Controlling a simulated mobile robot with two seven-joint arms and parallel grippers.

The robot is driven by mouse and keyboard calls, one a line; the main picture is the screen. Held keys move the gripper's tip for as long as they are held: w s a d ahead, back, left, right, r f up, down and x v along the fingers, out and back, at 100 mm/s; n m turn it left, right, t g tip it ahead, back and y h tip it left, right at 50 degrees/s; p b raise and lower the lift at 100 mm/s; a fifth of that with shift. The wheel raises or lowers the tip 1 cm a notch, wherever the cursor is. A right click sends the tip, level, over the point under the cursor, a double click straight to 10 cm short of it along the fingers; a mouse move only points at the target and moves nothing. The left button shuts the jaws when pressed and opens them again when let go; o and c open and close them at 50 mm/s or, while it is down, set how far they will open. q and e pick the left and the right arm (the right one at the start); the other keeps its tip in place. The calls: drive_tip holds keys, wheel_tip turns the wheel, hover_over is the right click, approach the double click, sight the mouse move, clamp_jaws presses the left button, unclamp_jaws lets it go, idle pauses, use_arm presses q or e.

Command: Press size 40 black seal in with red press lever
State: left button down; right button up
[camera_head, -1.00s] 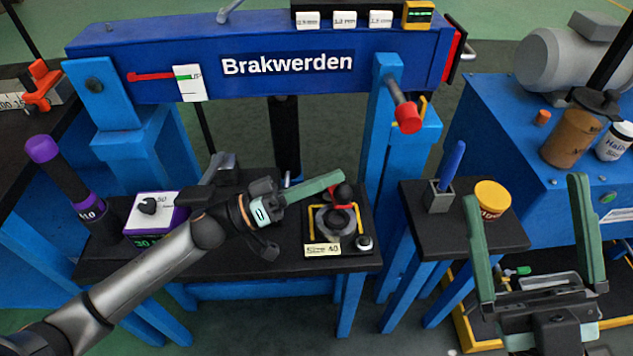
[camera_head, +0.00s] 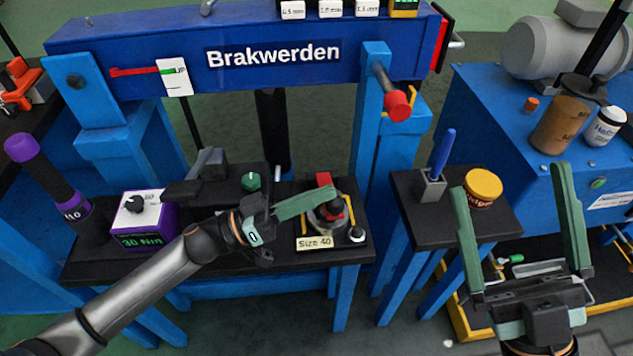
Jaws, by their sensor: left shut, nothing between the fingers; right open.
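The size 40 station (camera_head: 358,250) is a black plate with a yellow outline and a "Size 40" label (camera_head: 314,243). A round grey and black fitting with a black top (camera_head: 333,210) sits on it; I cannot tell the seal apart from it. My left gripper (camera_head: 332,193) is shut and empty, its fingertips over this fitting, partly hiding it. Whether they touch is unclear. A small red block (camera_head: 323,179) shows just behind the fingers. A lever with a red end (camera_head: 398,105) sticks out from the blue press's right post. My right gripper (camera_head: 512,180) is open and empty at the right.
The blue press beam (camera_head: 130,55) spans the back. A purple-and-white 30 Nm box (camera_head: 143,220), a purple-capped tool (camera_head: 45,180) and a green knob (camera_head: 250,181) are on the bench. A small stand holds a blue-handled tool (camera_head: 441,155) and a yellow-lidded tub (camera_head: 484,187).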

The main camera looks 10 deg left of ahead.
sight(328, 211)
use_arm(q)
drive_tip(key=f, duration=0.1)
drive_tip(key=s, duration=0.1)
drive_tip(key=f, duration=0.1)
drive_tip(key=shift+s+d+f, duration=0.25)
drive_tip(key=shift+f, duration=0.1)
drive_tip(key=shift+s+d+f+m, duration=0.1)
drive_tip(key=shift+s+f+m, duration=0.25)
drive_tip(key=shift+f, duration=0.55)
